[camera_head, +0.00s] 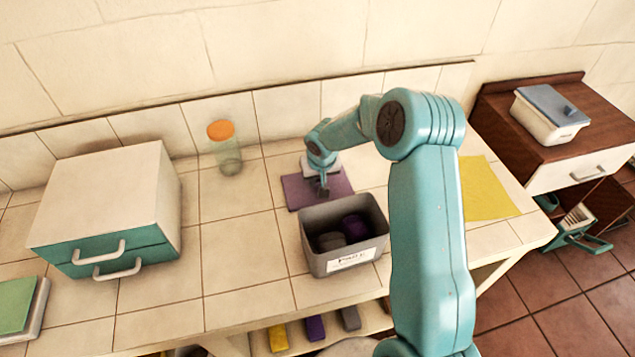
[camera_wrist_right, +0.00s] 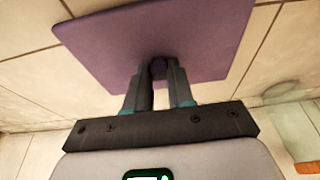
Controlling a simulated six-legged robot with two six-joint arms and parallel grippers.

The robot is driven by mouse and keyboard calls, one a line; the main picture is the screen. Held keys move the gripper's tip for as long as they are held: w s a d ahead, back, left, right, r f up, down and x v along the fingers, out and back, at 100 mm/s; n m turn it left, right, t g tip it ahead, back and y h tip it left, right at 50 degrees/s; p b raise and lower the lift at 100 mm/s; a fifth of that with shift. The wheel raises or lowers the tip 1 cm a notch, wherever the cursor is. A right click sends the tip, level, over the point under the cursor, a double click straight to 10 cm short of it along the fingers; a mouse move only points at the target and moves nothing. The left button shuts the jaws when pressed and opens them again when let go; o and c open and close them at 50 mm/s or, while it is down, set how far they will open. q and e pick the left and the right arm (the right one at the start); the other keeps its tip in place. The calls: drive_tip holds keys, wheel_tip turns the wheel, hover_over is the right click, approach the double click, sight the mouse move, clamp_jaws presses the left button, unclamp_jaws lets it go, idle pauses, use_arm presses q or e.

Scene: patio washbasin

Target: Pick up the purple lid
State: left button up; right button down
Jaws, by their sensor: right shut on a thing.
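The purple lid (camera_head: 300,192) is a flat square plate at the back middle of the tiled counter, behind the grey bin. In the right wrist view the lid (camera_wrist_right: 205,40) spreads out beyond my fingertips, with a small dark purple knob between them. My right gripper (camera_head: 322,189) reaches down over the lid. In the wrist view the right gripper (camera_wrist_right: 158,75) is shut on the knob. I cannot tell whether the lid rests on the tiles or is slightly raised. My left gripper is not in view.
A labelled grey bin (camera_head: 322,262) with dark round items stands just in front. A jar with an orange top (camera_head: 221,131) is at the left, beside a drawer cabinet (camera_head: 105,200). A yellow square (camera_head: 487,190) lies right. Bare tiles (camera_head: 240,250) lie left of the bin.

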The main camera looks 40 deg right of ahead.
sight(317, 181)
wheel_tip(317, 181, up, 20)
drive_tip(key=b, duration=0.1)
drive_tip(key=shift+b, duration=0.35)
